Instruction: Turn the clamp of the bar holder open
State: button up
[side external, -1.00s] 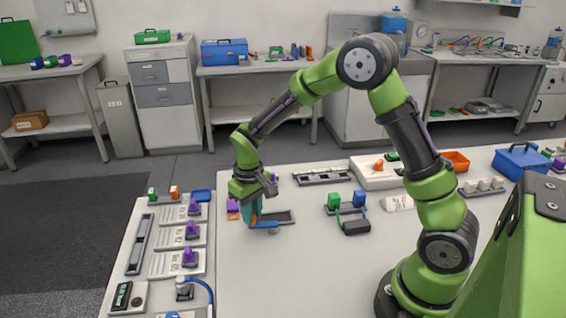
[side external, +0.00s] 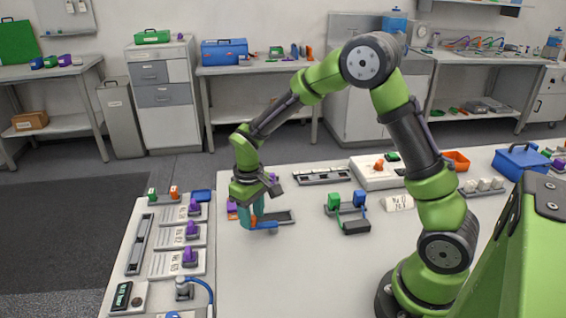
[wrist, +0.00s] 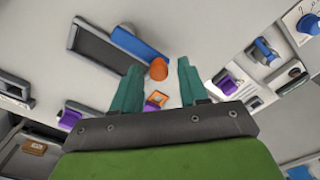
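The bar holder (wrist: 88,62) is a dark, shallow rectangular tray at the upper left of the wrist view. A blue clamp bar (wrist: 137,45) lies at its end and runs toward an orange knob (wrist: 158,69). In the side view the blue clamp bar (side external: 267,225) shows low beside the dark holder (side external: 284,217). My gripper (wrist: 160,68) has its teal fingers apart, with the orange knob between the tips in the picture. I cannot tell whether either finger touches it. In the side view my gripper (side external: 256,222) is low over the knob and partly hides it.
Purple clips (wrist: 226,82) on white cards stand to the right in the wrist view. A small orange and purple piece (wrist: 155,100) lies close behind the knob. A green and blue terminal fixture (side external: 347,212) stands right of my gripper.

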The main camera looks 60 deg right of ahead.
aim_at(252, 218)
jog(key=shift+r, duration=0.1)
notch_tip(252, 218, up, 17)
jog(key=shift+f, duration=0.15)
dwell(0.5)
jog(key=s+r+m+t, duration=0.1)
jog(key=s+t, duration=0.1)
jog(key=s, duration=0.4)
jog(key=s+a+r+m+t+y, duration=0.1)
jog(key=s+t, duration=0.1)
jog(key=s, duration=0.4)
jog(key=s+a+r+m+t+y, duration=0.1)
jog(key=s+m+t, duration=0.1)
jog(key=s, duration=0.4)
jog(key=shift+r+t, duration=0.2)
jog(key=shift+t, duration=0.4)
